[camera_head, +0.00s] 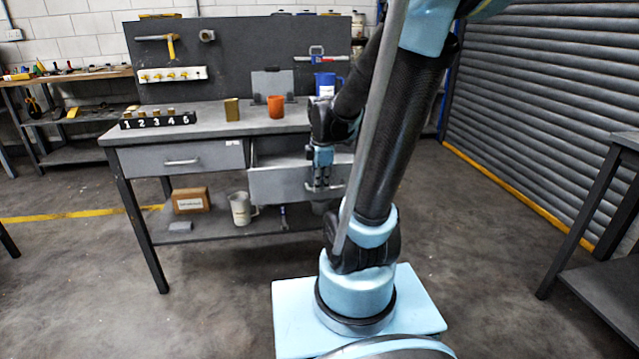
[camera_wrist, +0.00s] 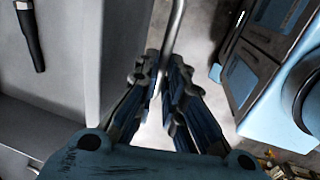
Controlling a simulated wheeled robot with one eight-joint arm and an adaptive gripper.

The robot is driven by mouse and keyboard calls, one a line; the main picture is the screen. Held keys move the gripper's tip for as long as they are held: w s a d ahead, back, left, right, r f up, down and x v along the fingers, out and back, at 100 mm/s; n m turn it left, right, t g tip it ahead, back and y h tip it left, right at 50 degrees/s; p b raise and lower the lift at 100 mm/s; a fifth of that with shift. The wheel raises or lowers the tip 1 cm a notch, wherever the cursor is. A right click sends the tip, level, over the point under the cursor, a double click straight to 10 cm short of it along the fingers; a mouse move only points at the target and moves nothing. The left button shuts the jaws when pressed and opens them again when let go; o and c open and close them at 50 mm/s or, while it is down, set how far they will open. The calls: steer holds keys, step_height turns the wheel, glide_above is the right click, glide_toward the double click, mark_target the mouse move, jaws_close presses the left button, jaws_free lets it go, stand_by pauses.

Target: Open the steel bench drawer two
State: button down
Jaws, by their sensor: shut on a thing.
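The steel bench (camera_head: 215,114) stands ahead with two grey drawers side by side under its top. The right drawer (camera_head: 275,187) is pulled out, its front well forward of the bench edge; I cannot read a number on it. My gripper (camera_head: 321,187) is at this drawer's front. In the wrist view, my gripper (camera_wrist: 167,105) is shut on the drawer's bar handle (camera_wrist: 174,32), which runs between the fingers. The open drawer (camera_wrist: 70,100) fills the left of that view, with a dark tool (camera_wrist: 31,38) inside. The left drawer (camera_head: 205,158) is shut.
A cardboard box (camera_head: 190,200) and a pale jug (camera_head: 241,208) sit on the lower shelf. Another table (camera_head: 600,275) is at right. Floor at front left is clear.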

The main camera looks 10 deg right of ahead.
steer(key=c, duration=2)
jaws_free()
steer(key=shift+o, duration=0.2)
steer(key=shift+r, duration=0.1)
step_height(320, 180, up, 12)
steer(key=s, duration=0.2)
steer(key=shift+f, duration=0.2)
steer(key=s+d+f+m, duration=0.2)
steer(key=s+f+m, duration=1)
steer(key=m, duration=0.6)
steer(key=shift+s+d+f, duration=0.15)
steer(key=shift+s+f, duration=0.2)
steer(key=shift+s, duration=0.3)
